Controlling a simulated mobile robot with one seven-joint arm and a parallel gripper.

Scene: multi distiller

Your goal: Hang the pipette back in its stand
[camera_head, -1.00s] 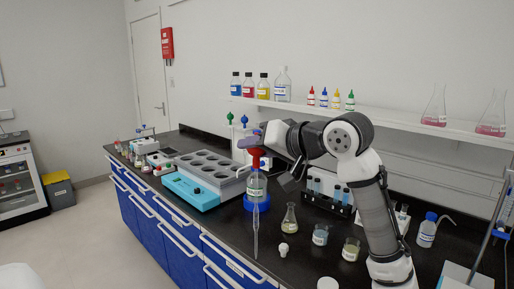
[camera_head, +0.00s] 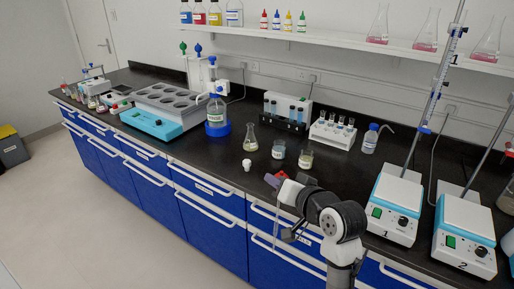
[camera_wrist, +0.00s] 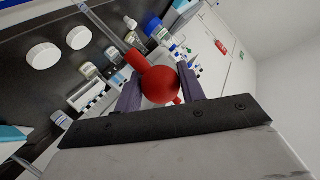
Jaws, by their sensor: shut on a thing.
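The pipette has a red bulb (camera_wrist: 160,85) and a clear glass tube (camera_head: 276,222). My gripper (camera_head: 274,182) is shut on its red bulb and holds it at the bench's front edge, the tube pointing down. In the wrist view the gripper (camera_wrist: 160,90) has a dark finger on each side of the bulb; the tube runs to the upper left. The stand seems to be the pale frame (camera_head: 194,72) at the back left, with a green bulb (camera_head: 183,47) and a blue bulb (camera_head: 198,49) at its top. It is far from my gripper and partly hidden.
A blue-based bottle (camera_head: 217,116) and a block with round wells (camera_head: 176,100) stand near the stand. Flasks and beakers (camera_head: 278,150) are mid-bench. Two hotplates (camera_head: 395,205) with upright rods stand at the right. A shelf (camera_head: 330,38) runs above. The front bench strip at left is clear.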

